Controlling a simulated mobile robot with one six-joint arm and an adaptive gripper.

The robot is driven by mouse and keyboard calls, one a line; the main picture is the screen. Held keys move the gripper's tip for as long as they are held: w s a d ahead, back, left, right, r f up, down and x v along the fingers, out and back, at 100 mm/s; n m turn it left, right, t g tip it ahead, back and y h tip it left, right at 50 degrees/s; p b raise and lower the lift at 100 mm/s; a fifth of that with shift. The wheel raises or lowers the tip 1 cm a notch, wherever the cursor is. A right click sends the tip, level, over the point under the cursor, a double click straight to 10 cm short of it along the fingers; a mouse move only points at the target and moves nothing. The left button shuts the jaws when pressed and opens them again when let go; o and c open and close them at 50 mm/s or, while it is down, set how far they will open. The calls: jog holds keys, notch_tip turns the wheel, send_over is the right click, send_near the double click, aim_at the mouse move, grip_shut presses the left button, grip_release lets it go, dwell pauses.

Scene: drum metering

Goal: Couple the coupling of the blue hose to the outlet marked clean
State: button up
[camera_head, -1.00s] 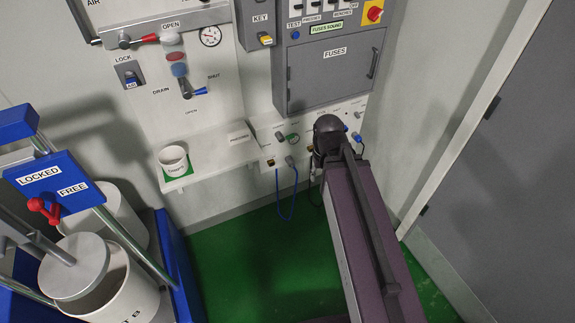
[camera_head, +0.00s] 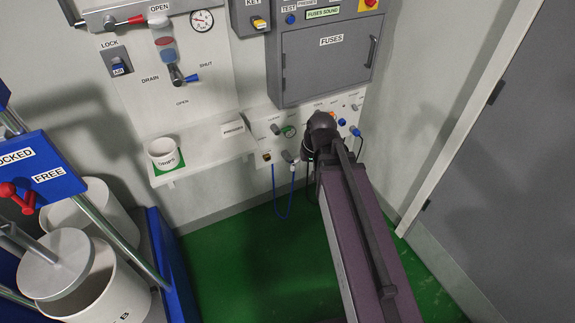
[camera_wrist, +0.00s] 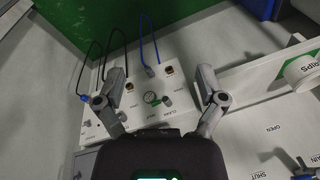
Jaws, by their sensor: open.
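The blue hose (camera_head: 284,217) hangs in a loop below the outlet panel (camera_head: 262,130). In the wrist view the blue hose (camera_wrist: 142,38) reaches the panel at a grey coupling (camera_wrist: 150,71). A label that seems to read CLEAN (camera_wrist: 155,113) is beside the gauge (camera_wrist: 151,98); which outlet it marks is hard to tell. My gripper (camera_wrist: 167,78) is open and empty, fingers spread either side of the gauge and coupling in the picture, apparently short of the panel. In the head view my arm hides the gripper and part of the panel.
A shelf with a white drips cup (camera_head: 163,150) stands left of the panel. The fuse box (camera_head: 328,60) is above it. A black hose (camera_wrist: 92,55) with a blue cap (camera_wrist: 83,97) is nearby. The drum rig (camera_head: 150,235) is at left; green floor is clear.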

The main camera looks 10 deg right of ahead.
jog(key=w+a+f+m+t+y+b, duration=0.1)
jog(key=w+a+f+t+y+b, duration=0.3)
jog(key=w+f+b, duration=0.85)
jog(key=m+t+b, duration=1.2)
jog(key=m+b, duration=0.1)
jog(key=b, duration=3.5)
send_near(290, 162)
jog(key=w, duration=0.3)
jog(key=shift+s+a+r, duration=0.1)
jog(key=shift+s+a, duration=0.05)
jog(key=shift+a, duration=0.25)
jog(key=shift+x, duration=4.55)
jog(key=shift+d, duration=0.1)
